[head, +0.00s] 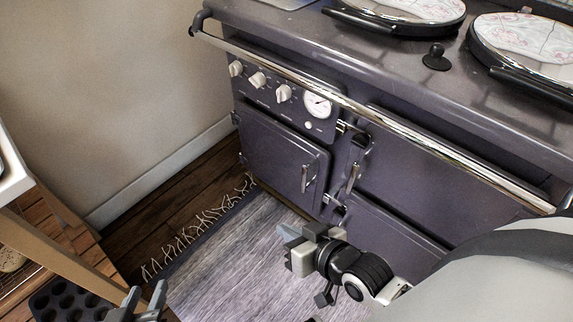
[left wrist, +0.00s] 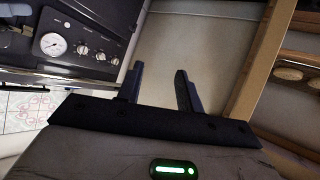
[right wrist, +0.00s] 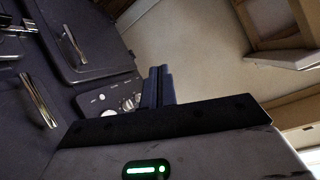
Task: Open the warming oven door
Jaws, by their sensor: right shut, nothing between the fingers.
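The dark purple range cooker has several doors, all looking shut; I cannot tell which one is the warming oven. The left door (head: 280,150) has an upright metal handle (head: 305,178) and sits below the knob panel. The upper right door (head: 440,165) has its handle (head: 353,178) at its left edge. The lower right door (head: 385,238) is partly hidden by my right arm. My right gripper (head: 292,240) is shut and empty, in front of the cooker's lower part, apart from the handles. My left gripper (head: 143,300) is open and empty at the bottom left.
A chrome rail (head: 370,112) runs along the cooker front above the doors. A wooden table or shelf unit (head: 60,250) stands at left, with a muffin tin (head: 70,300) low down. A grey fringed rug (head: 225,255) covers the floor before the cooker.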

